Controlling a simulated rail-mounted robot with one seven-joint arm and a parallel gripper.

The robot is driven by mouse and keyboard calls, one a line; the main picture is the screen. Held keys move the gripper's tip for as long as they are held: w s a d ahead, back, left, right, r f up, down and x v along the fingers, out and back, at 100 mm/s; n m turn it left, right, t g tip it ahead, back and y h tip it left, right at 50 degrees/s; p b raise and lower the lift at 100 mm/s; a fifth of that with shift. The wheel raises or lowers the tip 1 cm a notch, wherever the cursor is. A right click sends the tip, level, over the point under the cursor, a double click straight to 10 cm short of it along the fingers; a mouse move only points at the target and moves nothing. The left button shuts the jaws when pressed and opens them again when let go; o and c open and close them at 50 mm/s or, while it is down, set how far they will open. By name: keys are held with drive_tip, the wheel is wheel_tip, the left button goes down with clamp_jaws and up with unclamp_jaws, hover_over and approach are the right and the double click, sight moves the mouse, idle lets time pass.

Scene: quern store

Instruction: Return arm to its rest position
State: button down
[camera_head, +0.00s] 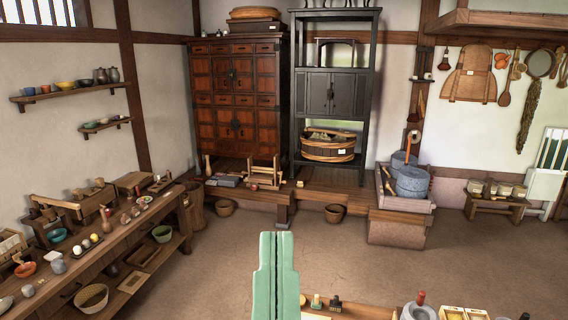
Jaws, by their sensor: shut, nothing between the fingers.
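My gripper (277,238) shows as a pale green shape rising from the bottom middle of the view. A dark seam runs down its middle, and its two halves lie together, shut with nothing between them. It stands in front of the bare floor and touches nothing that I can see. The rest of my arm is out of view below.
A low table (352,309) with small items stands at the bottom right, close to my gripper. A long workbench (100,252) with bowls and tools runs along the left. A raised wooden step (263,193) bears cabinets at the back. The floor (360,262) between is clear.

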wheel_tip(320, 180, up, 17)
drive_tip(key=p, duration=1.2)
drive_tip(key=shift+w, duration=0.15)
idle(2.2)
